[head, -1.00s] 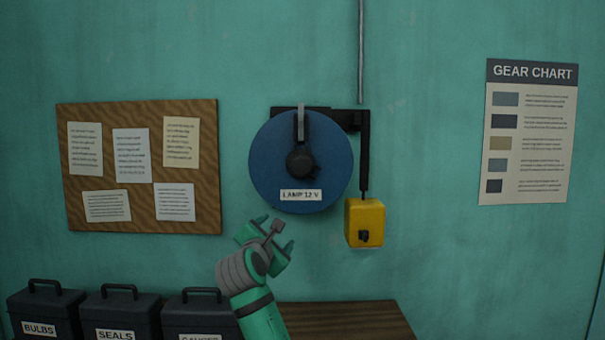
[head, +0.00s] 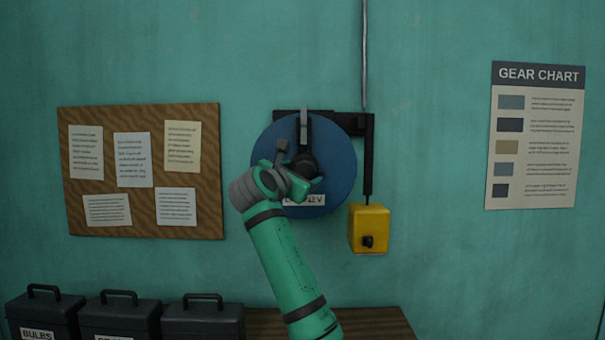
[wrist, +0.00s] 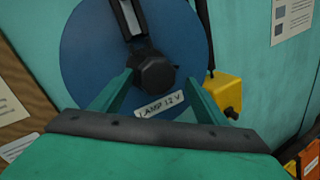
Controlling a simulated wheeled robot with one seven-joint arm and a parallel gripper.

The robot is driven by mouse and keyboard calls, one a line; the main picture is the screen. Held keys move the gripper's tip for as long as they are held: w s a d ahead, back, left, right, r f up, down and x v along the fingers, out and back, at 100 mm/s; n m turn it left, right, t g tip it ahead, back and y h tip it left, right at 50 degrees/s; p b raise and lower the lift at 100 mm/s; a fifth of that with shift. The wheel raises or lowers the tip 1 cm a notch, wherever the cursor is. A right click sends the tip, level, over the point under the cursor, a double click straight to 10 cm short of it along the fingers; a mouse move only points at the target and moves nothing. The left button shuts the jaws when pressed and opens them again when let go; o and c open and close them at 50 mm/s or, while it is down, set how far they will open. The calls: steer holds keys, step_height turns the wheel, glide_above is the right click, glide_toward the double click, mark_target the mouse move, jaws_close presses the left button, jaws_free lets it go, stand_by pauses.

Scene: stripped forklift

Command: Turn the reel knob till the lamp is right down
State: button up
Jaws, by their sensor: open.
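The blue reel (head: 338,150) is mounted on the wall, with a grey upright bar over its upper half and a "LAMP 12 V" label below its centre. Its black knob (wrist: 155,73) is at the middle, partly hidden by my arm in the head view. My gripper (head: 293,172) is in front of the reel. In the wrist view my gripper (wrist: 161,82) is open, its green fingers on either side of the knob; I cannot tell whether they touch it. A yellow box (head: 369,228), seemingly the lamp, hangs below the black bracket to the right of the reel.
A black bracket arm (head: 368,160) runs down beside the reel. Dark cases (head: 203,320) and a wooden surface (head: 375,322) are below. A pinned board (head: 150,205) is left, a gear chart (head: 540,130) right. An orange object (wrist: 308,158) shows in the wrist view.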

mark_target(300, 173)
steer(key=shift+a+x, duration=0.2)
steer(key=shift+x, duration=0.75)
steer(key=shift+a+x, duration=0.15)
steer(key=shift+x, duration=0.85)
steer(key=shift+w, duration=0.15)
steer(key=shift+a, duration=0.1)
steer(key=c, duration=1.1)
